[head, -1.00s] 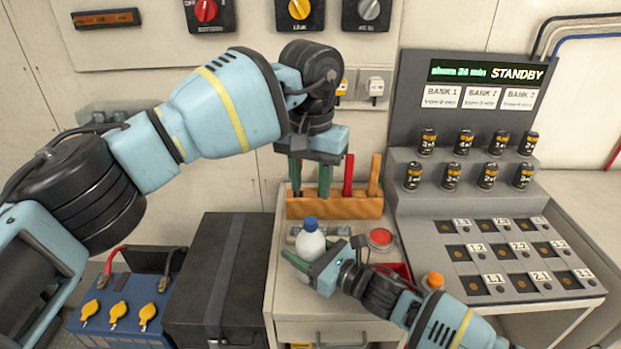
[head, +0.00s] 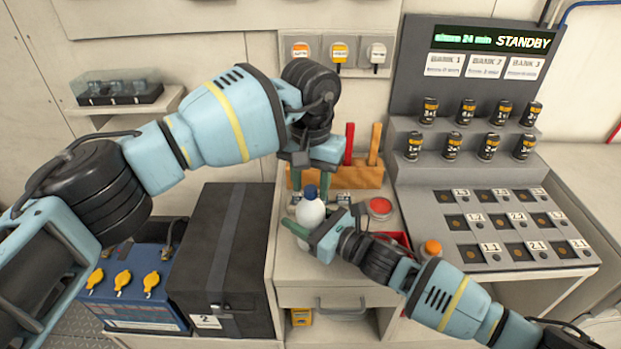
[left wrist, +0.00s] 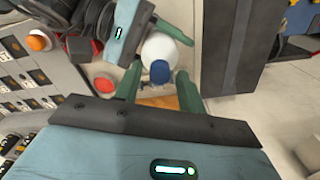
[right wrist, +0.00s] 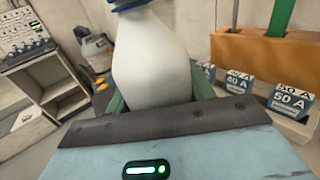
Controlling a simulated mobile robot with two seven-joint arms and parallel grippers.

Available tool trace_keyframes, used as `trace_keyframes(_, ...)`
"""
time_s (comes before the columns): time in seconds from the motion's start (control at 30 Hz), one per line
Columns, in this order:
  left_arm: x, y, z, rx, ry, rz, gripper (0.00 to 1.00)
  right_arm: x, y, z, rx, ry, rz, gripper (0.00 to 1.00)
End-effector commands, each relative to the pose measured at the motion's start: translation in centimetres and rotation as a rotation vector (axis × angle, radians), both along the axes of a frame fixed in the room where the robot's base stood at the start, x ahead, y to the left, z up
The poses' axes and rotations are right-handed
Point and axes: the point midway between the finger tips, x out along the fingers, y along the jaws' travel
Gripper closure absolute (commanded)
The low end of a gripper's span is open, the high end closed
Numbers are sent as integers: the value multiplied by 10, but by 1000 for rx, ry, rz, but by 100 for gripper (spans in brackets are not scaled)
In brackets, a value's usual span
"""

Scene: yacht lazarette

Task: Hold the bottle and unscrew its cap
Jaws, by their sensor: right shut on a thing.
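A white bottle (head: 312,216) with a blue cap (head: 310,192) stands upright on the counter in the head view. My right gripper (head: 308,234) is shut on the bottle's body from the right and front; the right wrist view shows the white bottle (right wrist: 152,60) between its green fingers. My left gripper (head: 318,184) points down just above the cap. In the left wrist view the blue cap (left wrist: 160,72) lies between my left gripper's spread green fingers (left wrist: 157,88), with gaps on both sides. The fingers do not touch the cap there.
A wooden tool block (head: 350,178) stands close behind the bottle. A red button (head: 380,207) and an orange-capped item (head: 431,249) are to the right. A black case (head: 225,255) stands left of the counter. The grey battery console (head: 480,210) fills the right.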

Motion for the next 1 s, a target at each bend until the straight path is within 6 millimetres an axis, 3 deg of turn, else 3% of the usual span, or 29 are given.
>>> trace_keyframes(0.03, 0, 0, 0, 0, 0, 0, 66, 0, 0, 0, 0, 0, 0, 100)
trace_keyframes(0.3, 0, 0, 0, 0, 1, 0, 100, 0, 0, 0, 0, 0, 0, 100)
trace_keyframes(0.57, 0, 0, 0, 0, 1, 83, 100, 0, 0, 0, 0, 0, 0, 100)
trace_keyframes(1.0, 0, 1, 1, 1, 1, 769, 100, 0, 0, 0, 0, 0, 0, 100)
